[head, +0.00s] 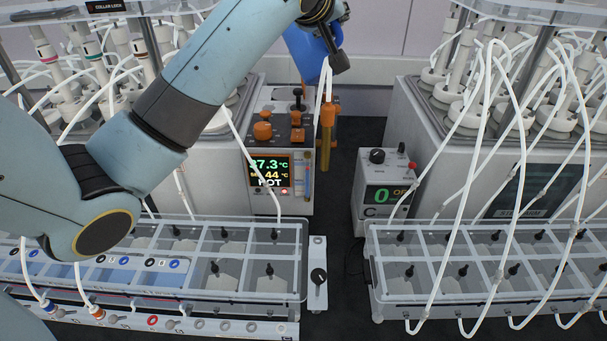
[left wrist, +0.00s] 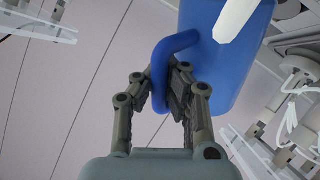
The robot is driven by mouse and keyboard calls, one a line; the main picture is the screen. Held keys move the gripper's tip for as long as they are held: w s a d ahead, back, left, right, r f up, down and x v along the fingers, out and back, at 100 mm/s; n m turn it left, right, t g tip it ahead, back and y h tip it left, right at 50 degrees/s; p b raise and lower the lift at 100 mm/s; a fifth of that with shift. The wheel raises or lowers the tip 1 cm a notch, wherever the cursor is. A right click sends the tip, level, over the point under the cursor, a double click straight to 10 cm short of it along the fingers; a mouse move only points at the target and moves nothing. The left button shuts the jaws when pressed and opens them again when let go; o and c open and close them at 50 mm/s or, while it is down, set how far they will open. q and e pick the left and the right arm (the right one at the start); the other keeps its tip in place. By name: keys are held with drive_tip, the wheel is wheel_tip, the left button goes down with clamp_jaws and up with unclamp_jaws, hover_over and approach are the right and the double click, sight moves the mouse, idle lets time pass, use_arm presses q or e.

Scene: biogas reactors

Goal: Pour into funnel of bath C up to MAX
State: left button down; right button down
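My left gripper (head: 335,50) is at the top centre of the head view, shut on the handle of a blue jug (head: 303,52). In the left wrist view the fingers (left wrist: 165,90) close around the blue handle (left wrist: 178,45), and the jug body (left wrist: 225,70) hangs tilted with a white spout (left wrist: 236,18). In the head view the white spout (head: 324,78) points down just above an orange fitting (head: 328,112) on a gold tube. The controller marked C (head: 387,195) stands right of centre, its display reading 0. I cannot make out a MAX mark or any liquid flow. My right gripper is not in view.
Clear divided trays (head: 305,262) stand in front of both baths. White hoses (head: 520,185) loop over the right tray. A dark gap lies between the baths.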

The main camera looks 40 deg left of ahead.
use_arm(q)
drive_tip(key=shift+a+r+p, duration=0.1)
drive_tip(key=shift+r+p, duration=0.1)
drive_tip(key=shift+p, duration=0.1)
drive_tip(key=shift+w+a+r+n+g+h, duration=0.1)
drive_tip(key=shift+a+r+n+g+h, duration=0.2)
drive_tip(key=shift+a+n+h, duration=0.3)
idle(1.5)
drive_tip(key=shift+w+a+n+g+h, duration=0.15)
drive_tip(key=shift+a+n+g+h, duration=0.25)
drive_tip(key=shift+a+n+h, duration=0.4)
idle(2.1)
